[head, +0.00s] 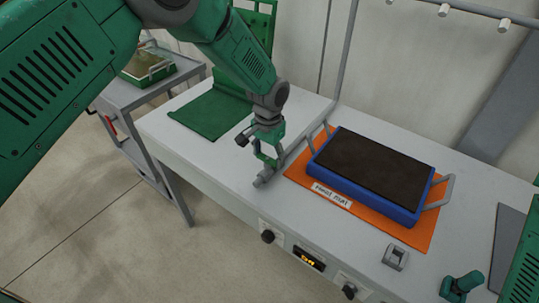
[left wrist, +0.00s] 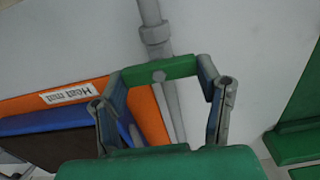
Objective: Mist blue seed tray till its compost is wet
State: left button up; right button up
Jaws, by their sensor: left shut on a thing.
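The blue seed tray (head: 358,193), full of dark brown compost (head: 375,165), sits on the orange heat mat (head: 414,233). No mist or water shows on it, and I cannot tell if it is wet. A grey pipe (head: 302,141) lies along the bench left of the tray, and a grey upright (head: 347,45) rises behind it. My right gripper is out of view.
Wall nozzles (head: 504,25) hang above the tray. A small grey block (head: 396,257) and a teal object (head: 462,285) lie at the right. Knobs (head: 268,237) line the bench front. A trolley (head: 150,92) stands left.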

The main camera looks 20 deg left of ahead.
aim_at(268, 159)
pick_arm(q)
jog(key=o, duration=1.2)
jog(key=shift+s+f, duration=0.2)
jog(key=shift+s, duration=0.15)
jog(key=shift+c, duration=0.2)
jog(key=shift+r, duration=0.1)
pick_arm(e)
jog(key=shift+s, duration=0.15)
pick_arm(q)
jog(key=shift+r, duration=0.1)
jog(key=shift+w+r, duration=0.1)
jog(key=shift+w, duration=0.05)
notch_tip(268, 159, up, 12)
jog(key=shift+f, duration=0.15)
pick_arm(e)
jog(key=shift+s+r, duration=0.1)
